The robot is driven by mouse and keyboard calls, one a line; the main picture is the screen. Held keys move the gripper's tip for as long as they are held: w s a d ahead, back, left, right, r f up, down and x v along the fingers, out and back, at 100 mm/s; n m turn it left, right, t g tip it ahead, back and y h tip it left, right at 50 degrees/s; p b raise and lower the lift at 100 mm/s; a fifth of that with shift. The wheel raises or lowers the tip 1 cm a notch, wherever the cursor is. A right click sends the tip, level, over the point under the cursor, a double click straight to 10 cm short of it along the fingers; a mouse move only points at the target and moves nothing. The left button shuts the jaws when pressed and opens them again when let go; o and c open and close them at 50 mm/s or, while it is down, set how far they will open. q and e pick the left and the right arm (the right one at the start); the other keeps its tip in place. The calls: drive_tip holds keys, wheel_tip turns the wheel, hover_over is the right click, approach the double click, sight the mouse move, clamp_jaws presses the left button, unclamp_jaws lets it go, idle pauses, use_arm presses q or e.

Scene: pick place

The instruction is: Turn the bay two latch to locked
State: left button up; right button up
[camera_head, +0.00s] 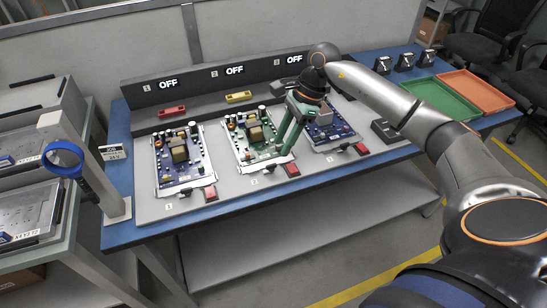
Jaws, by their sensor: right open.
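Bay two is the middle bay, with a green circuit board (250,137) on a white plate and a small "2" in front of it. A red latch-like block (292,170) sits at the front right corner of this bay. Its exact setting is too small to tell. My right gripper (282,149) has green fingers, points down and is open. Its fingertips show over the right edge of the green board, just behind the red block. I cannot tell whether they touch anything. My left gripper is not in view.
Blue boards (182,157) flank bay two, with similar red blocks (210,193) in front. The rear panel's displays (236,70) read OFF. Red and yellow handles (239,97) lie before it. Green (440,100) and orange trays (478,90) stand right. A blue-ringed magnifier (62,155) stands left.

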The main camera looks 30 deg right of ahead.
sight(272, 164)
drive_tip(key=x, duration=0.6)
drive_tip(key=shift+a, duration=0.15)
drive_tip(key=shift+c, duration=0.2)
clamp_jaws()
